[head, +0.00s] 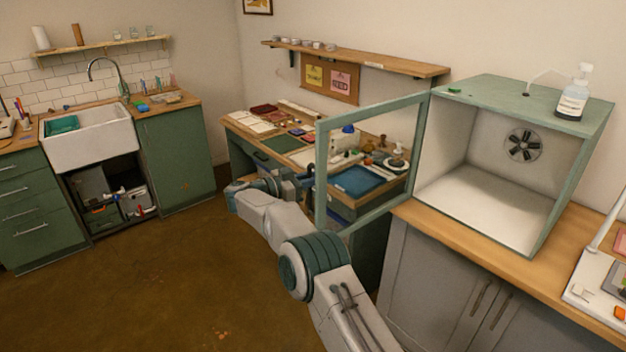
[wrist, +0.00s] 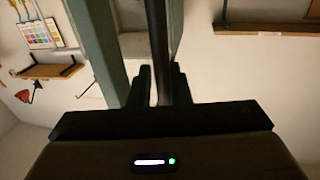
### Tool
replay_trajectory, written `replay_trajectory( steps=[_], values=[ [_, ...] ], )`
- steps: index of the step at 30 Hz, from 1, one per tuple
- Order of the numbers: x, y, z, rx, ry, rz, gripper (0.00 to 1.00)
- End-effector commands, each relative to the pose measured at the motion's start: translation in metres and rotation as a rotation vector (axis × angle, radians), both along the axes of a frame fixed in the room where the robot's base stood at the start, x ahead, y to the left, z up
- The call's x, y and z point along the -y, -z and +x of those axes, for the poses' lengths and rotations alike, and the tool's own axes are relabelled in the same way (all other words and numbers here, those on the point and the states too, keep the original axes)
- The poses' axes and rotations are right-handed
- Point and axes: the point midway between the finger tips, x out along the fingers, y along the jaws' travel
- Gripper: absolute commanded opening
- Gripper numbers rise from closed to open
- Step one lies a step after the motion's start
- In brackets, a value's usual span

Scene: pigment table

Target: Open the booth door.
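The booth (head: 520,95) is a green-framed box with a white inside on the right counter. Its glazed door (head: 376,112) stands swung wide open, out to the left of the booth's mouth. My gripper (head: 302,183) is at the door's free left edge, small and partly hidden in the head view. In the wrist view the dark upright handle bar (wrist: 158,45) runs between my two fingers (wrist: 161,85). A thin light gap shows between the left finger and the bar, so the fingers stand around it, apart. The green door frame (wrist: 98,50) is beside it.
A pump bottle (head: 573,92) stands on the booth's top. A desk with a blue tray (head: 357,181) and many small items lies behind the door. A sink (head: 90,138) and green cabinets are at left. The brown floor (head: 150,285) at left is clear.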

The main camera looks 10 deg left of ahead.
Motion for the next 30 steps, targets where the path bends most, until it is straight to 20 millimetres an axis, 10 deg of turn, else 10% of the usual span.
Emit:
replay_trajectory(
  steps=[30],
  values=[
    [-0.109,0.002,-0.081,-0.002,-0.003,0.0,0.17]
  ],
)
